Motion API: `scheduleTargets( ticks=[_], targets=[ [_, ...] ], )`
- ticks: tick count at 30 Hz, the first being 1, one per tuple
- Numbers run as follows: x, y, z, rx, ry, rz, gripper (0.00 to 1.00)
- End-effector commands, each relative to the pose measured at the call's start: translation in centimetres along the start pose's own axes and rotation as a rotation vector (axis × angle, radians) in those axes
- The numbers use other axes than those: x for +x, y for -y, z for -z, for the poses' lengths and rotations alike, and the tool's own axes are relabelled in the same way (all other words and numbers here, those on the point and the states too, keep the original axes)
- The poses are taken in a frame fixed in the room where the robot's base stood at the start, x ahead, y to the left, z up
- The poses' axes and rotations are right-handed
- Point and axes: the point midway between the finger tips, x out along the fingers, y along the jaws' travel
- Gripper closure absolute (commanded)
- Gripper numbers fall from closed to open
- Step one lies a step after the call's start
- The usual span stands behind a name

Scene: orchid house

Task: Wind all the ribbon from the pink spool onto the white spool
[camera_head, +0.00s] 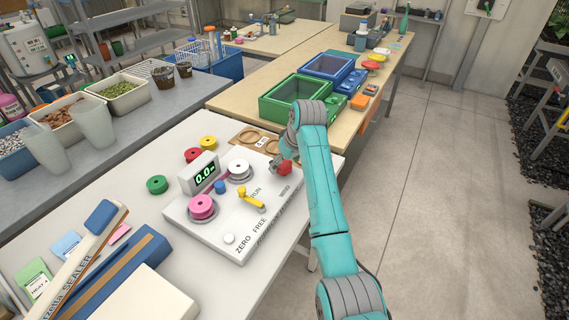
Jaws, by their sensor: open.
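The winding machine (240,222) is a white box on the white bench, marked ZERO, FREE, WIND and RUN. The pink spool (203,207) sits on its left part and the white spool (239,169) on its far part. Between them are a small blue piece (220,187) and a display (204,176) reading about 0.0. A yellow lever (251,198) and a white round button (229,239) are on the near side. A red knob (285,168) is at the right end. My gripper (276,168) is open beside the red knob; its fingers are small and partly hidden, so contact is unclear.
Green (157,185), red (192,154) and yellow (208,142) spools stand loose behind the machine. A sealer (80,262) lies at the front left. Green (291,98) and blue (334,68) crates stand on the wooden table beyond. The floor at right is clear.

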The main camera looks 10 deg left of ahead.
Motion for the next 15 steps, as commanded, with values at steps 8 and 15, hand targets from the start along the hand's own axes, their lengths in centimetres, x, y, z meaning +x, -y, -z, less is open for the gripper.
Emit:
scheduleTargets(
  ticks=[8,15],
  targets=[
    [0.74,0.0,-0.02,0.0,0.0,0.0,0.21],
    [0.71,0.0,-0.02,0.0,0.0,0.0,0.48]
  ],
)
